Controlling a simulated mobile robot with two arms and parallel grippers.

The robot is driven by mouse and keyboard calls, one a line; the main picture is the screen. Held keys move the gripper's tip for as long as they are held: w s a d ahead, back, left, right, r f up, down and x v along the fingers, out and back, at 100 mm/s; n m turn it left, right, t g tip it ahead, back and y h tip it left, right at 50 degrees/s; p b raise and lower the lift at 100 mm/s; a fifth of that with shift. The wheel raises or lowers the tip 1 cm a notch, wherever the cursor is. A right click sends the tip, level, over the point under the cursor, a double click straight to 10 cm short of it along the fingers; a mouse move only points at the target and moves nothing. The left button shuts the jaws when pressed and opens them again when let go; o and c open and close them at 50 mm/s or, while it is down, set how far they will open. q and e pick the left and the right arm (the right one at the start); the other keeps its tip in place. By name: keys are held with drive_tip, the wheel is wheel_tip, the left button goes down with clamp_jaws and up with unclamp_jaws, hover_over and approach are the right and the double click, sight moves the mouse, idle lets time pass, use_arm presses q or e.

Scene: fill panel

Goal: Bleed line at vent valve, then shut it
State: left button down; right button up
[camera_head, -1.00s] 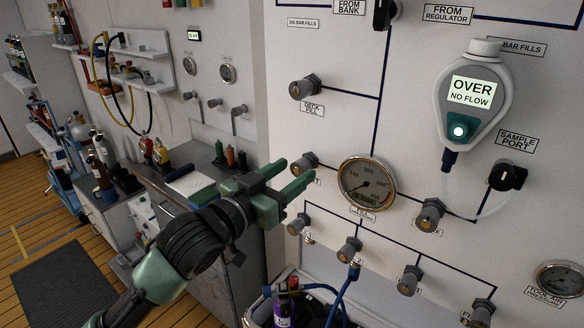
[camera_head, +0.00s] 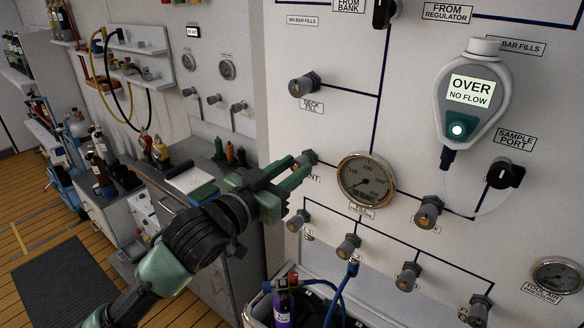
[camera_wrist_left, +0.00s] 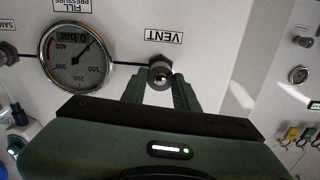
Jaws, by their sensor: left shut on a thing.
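The vent valve is a dark grey knob (camera_head: 307,158) on the white panel, left of the fill pressure gauge (camera_head: 366,180). Its VENT label is partly hidden in the head view. In the wrist view the knob (camera_wrist_left: 160,72) sits beside the upside-down VENT label (camera_wrist_left: 163,36). My left gripper (camera_head: 296,171) is green and shut on the vent knob, with one finger on each side in the wrist view. The gauge (camera_wrist_left: 75,58) also shows there, with its dark needle on a pale dial. My right gripper is not in view.
A handheld analyser (camera_head: 473,95) on the panel reads "OVER NO FLOW". A sample port knob (camera_head: 505,173) and several other grey valve knobs surround the gauge. Below is an open bin (camera_head: 262,314) with bottles and a blue hose. A workbench stands left.

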use_arm(q)
drive_tip(key=m+p, duration=0.1)
drive_tip(key=m, duration=0.2)
drive_tip(key=shift+r, duration=0.1)
drive_tip(key=m+p, duration=0.2)
drive_tip(key=m, duration=0.1)
drive_tip(key=shift+m, duration=0.3)
drive_tip(key=m+p, duration=0.1)
drive_tip(key=m, duration=0.2)
drive_tip(key=shift+s+m, duration=0.1)
drive_tip(key=shift+m, duration=0.3)
drive_tip(key=m+p, duration=0.2)
drive_tip(key=m, duration=0.2)
drive_tip(key=shift+d, duration=0.1)
drive_tip(key=m+p, duration=0.1)
drive_tip(key=m, duration=0.3)
drive_tip(key=m+p, duration=0.2)
drive_tip(key=m, duration=0.1)
drive_tip(key=m+p, duration=0.1)
drive_tip(key=m, duration=0.3)
drive_tip(key=shift+f+m+p, duration=0.3)
drive_tip(key=shift+f+p, duration=0.1)
drive_tip(key=c, duration=1.1)
unclamp_jaws()
